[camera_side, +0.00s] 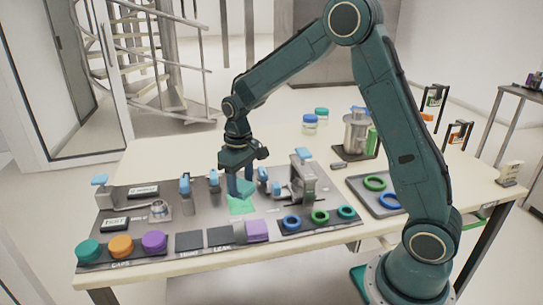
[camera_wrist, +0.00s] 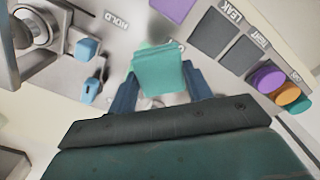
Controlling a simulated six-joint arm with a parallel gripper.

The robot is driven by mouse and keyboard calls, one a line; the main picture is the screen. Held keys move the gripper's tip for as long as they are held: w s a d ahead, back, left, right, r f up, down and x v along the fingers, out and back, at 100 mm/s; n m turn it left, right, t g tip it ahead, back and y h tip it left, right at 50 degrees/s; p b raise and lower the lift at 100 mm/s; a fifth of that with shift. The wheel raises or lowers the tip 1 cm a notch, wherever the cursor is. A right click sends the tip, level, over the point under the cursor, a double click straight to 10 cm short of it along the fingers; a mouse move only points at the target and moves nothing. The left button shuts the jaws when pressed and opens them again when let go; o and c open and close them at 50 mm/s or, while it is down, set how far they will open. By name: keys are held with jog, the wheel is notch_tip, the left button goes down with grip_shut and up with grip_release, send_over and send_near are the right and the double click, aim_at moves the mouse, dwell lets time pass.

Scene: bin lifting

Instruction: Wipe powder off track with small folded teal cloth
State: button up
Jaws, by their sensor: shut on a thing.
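My gripper (camera_side: 241,192) points down over the middle of the grey work mat (camera_side: 213,240). It is shut on the small folded teal cloth (camera_side: 242,206), which hangs below the fingertips at the mat. In the wrist view the cloth (camera_wrist: 158,72) sits between the two blue fingers of my gripper (camera_wrist: 160,88). I cannot tell whether the cloth touches the surface. Pale patches show just below the cloth in the wrist view; I cannot tell whether they are powder. The track is not clearly made out.
A metal fixture (camera_side: 303,178) with blue handles stands close to the right of my gripper. Blue clamps (camera_side: 185,184) stand to the left.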

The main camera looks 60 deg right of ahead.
send_over(243, 216)
jog(key=shift+d+f, duration=0.15)
jog(key=shift+f, duration=3.8)
jog(key=shift+w+d, duration=0.6)
jog(key=shift+w, duration=0.1)
jog(key=shift+c, duration=0.3)
jog(key=shift+w+d, duration=3.2)
jog(key=shift+d, duration=0.05)
jog(key=shift+s+a, duration=3.85)
jog(key=shift+a, duration=0.1)
jog(key=shift+w+r, duration=0.1)
jog(key=shift+r, duration=4)
